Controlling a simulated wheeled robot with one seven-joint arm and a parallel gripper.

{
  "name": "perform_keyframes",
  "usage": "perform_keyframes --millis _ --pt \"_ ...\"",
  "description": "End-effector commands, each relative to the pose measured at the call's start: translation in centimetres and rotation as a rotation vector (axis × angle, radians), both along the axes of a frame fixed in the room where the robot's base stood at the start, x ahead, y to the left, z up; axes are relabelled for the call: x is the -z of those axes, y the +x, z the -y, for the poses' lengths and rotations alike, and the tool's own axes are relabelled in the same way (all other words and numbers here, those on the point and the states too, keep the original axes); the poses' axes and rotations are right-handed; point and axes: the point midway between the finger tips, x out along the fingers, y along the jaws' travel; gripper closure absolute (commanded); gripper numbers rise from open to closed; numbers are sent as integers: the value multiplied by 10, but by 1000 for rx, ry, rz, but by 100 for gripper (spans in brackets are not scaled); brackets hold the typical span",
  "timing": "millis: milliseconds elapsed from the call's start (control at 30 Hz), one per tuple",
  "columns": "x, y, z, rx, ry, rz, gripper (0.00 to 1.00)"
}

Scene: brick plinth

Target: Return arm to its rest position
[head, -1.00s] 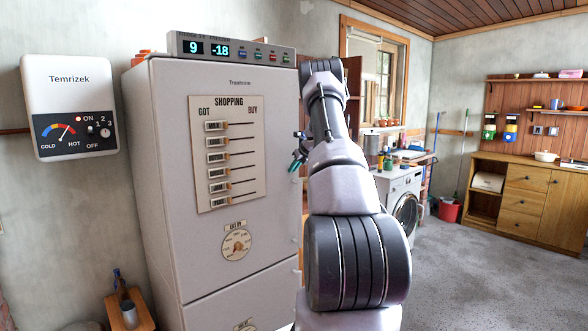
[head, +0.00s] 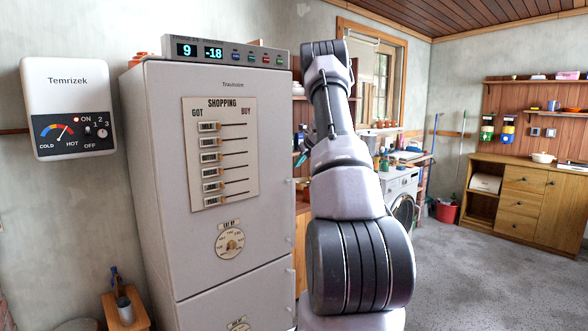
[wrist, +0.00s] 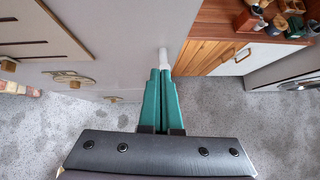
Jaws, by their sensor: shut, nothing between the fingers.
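My gripper (wrist: 164,76) shows in the wrist view as two green fingers lying together, shut and empty. Beyond the fingertips in that view are the side of the grey fridge and a white handle-like piece (wrist: 163,58) on it; I cannot tell whether they touch. In the head view my arm rises in front of the gap to the right of the fridge (head: 165,110). A small green tip of the gripper (head: 302,158) shows to the left of the arm, beside the fridge's right edge; the rest is hidden by the arm.
The fridge carries a shopping board (head: 220,150) with sliders and a round dial (head: 230,242). A white heater box (head: 70,107) hangs on the left wall. A washing machine (head: 400,200) stands behind my arm. The grey floor (head: 480,270) at right is clear.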

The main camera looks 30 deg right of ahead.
Motion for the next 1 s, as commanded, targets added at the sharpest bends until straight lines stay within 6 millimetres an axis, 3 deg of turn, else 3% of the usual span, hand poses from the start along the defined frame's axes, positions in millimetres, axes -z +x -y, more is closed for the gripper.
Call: perform_keyframes --millis 300,567,633,733,833,900,1000 --pt "-31 -30 6 1 -1 0 100" --pt "-35 -33 6 6 3 3 100" --pt "-45 -31 2 35 22 24 100" --pt "-83 -25 -13 148 103 107 100" --pt "-143 -26 -36 354 271 239 100" --pt "-186 -35 -54 521 432 333 100" --pt "-234 -61 -78 754 685 440 100"
